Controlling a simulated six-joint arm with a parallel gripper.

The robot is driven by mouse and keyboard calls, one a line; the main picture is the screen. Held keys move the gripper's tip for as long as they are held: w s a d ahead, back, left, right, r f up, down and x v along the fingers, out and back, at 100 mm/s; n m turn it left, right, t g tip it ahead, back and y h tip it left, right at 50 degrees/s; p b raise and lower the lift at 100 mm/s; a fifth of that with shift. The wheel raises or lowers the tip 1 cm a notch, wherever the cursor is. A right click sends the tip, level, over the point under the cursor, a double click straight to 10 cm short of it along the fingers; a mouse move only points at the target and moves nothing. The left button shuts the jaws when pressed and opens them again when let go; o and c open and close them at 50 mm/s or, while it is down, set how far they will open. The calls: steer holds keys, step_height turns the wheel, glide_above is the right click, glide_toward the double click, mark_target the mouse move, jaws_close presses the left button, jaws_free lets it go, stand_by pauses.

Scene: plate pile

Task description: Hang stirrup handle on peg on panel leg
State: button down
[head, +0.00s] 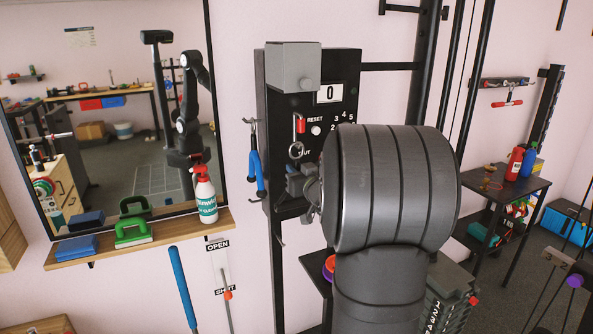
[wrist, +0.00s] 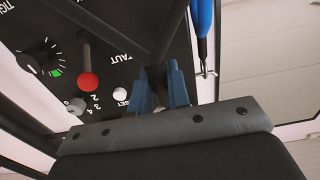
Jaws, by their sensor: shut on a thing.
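My gripper (wrist: 160,92) is shut on a dark, V-shaped piece (wrist: 172,36), which I take for the stirrup handle's frame. Its two arms meet between the blue-grey fingers, and the rest of it is cut off or hidden. In the head view my gripper (head: 298,184) is at the panel's left side, largely covered by my wrist. The black panel leg (head: 268,95) stands upright. A blue-handled thing (head: 256,170) hangs from a metal peg (head: 252,126) left of it; it also shows in the wrist view (wrist: 203,18). A lower hook (head: 280,238) sticks out below.
The panel carries a grey box (head: 293,68), a red lever (head: 299,123), a metal ring (head: 296,150) and a reset button (head: 315,130) close to my gripper. A mirror (head: 100,130) and a shelf (head: 150,238) with a spray bottle (head: 204,195) stand at left.

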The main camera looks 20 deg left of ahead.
steer(key=shift+r, duration=1)
steer(key=shift+d, duration=0.1)
steer(key=shift+v, duration=0.9)
steer(key=v, duration=0.5)
steer(key=shift+s+d, duration=0.15)
steer(key=shift+s, duration=0.1)
